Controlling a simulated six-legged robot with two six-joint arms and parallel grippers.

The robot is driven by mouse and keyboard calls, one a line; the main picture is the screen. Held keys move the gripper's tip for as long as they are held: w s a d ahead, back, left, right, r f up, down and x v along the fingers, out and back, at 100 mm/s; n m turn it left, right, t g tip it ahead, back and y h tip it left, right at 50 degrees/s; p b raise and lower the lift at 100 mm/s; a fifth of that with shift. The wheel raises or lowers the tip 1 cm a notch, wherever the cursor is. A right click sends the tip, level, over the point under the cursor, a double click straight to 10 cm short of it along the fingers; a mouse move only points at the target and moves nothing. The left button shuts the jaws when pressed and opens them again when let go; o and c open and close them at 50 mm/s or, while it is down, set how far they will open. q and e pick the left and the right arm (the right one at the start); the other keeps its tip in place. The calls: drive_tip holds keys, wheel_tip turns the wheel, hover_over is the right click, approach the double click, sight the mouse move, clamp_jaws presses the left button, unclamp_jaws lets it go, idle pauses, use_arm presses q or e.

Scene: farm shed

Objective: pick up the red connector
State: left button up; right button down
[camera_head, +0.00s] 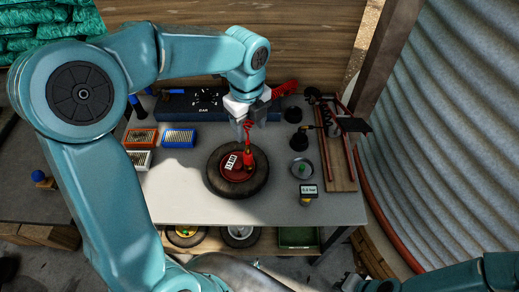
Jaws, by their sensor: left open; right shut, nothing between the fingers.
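The red connector (248,159) is a small red piece with a red coil above it, at the wheel with a black tyre (224,187) and red hub. The wheel lies flat on the grey table. My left gripper (246,133) is open, pointing down just above the connector, with its fingertips near the red coil. I cannot tell whether they touch it. My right gripper (352,282) is shut and empty at the bottom edge, low and partly cut off, well away from the connector.
A dark blue box with a dial (190,107) stands behind. Orange (141,138) and blue (181,136) boxes are at left. A small metal dish (301,168), a pressure gauge (308,190) and a wooden board with red rods (340,170) are at right. The front of the table (190,213) is clear.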

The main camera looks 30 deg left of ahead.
sight(248, 160)
use_arm(q)
drive_tip(key=f, duration=1)
drive_tip(key=shift+s+a+f, duration=0.1)
drive_tip(key=shift+s+a, duration=0.05)
drive_tip(key=shift+s, duration=0.15)
drive_tip(key=f, duration=0.6)
drive_tip(key=shift+w+a+p, duration=0.25)
drive_tip(key=shift+a+p, duration=0.05)
drive_tip(key=shift+a, duration=0.1)
clamp_jaws()
